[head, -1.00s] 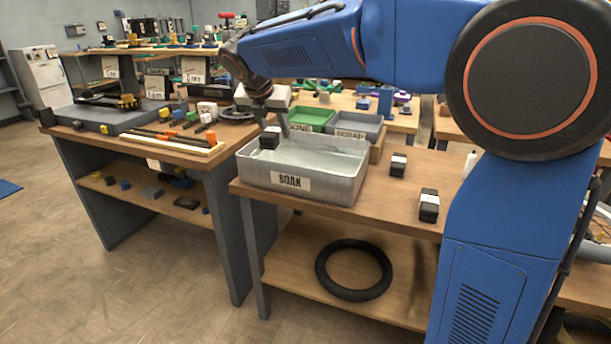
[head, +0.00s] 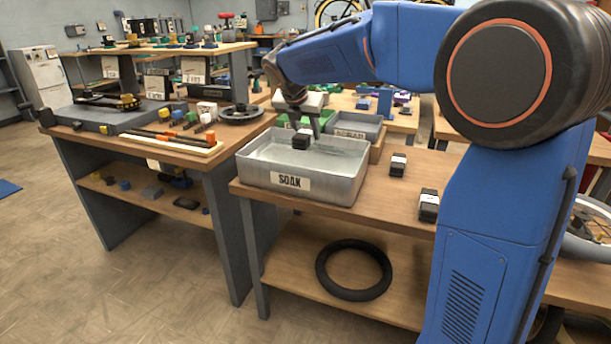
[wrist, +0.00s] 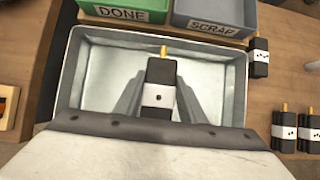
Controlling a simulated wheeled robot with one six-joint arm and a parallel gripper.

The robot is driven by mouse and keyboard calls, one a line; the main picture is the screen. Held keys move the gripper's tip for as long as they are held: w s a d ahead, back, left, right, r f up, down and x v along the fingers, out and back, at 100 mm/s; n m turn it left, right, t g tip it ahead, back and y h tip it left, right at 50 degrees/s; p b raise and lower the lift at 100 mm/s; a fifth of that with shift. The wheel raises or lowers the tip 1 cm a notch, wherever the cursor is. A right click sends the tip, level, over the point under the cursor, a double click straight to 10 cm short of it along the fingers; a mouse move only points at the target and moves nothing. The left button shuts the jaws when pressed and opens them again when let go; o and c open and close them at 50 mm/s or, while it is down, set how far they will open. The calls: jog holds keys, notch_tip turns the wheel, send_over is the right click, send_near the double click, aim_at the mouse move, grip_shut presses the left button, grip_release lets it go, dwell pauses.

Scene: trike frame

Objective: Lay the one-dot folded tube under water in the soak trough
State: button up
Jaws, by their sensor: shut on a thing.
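The one-dot folded tube (wrist: 160,97) is black with a white band bearing a single dot and a brass-coloured valve. My gripper (head: 306,132) is shut on it; both fingers flank it in the wrist view. The tube also shows in the head view (head: 301,142) as a dark block over the middle of the soak trough. The soak trough (head: 335,191) is a grey metal tray labelled SOAK, with pale water inside; its wall also shows in the wrist view (wrist: 70,75). The tube looks above the water, but its exact height is hard to tell.
Other banded black tubes (head: 398,164) (wrist: 259,57) stand on the bench right of the trough. A green DONE bin (wrist: 125,12) and grey SCRAP bin (wrist: 213,20) sit just behind it. A black tyre ring (head: 353,270) lies on the lower shelf.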

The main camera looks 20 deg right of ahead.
aim_at(298, 138)
notch_tip(298, 138, down, 11)
jog(key=shift+r, duration=0.1)
dwell(0.5)
jog(key=o, duration=1.1)
jog(key=v, duration=1.2)
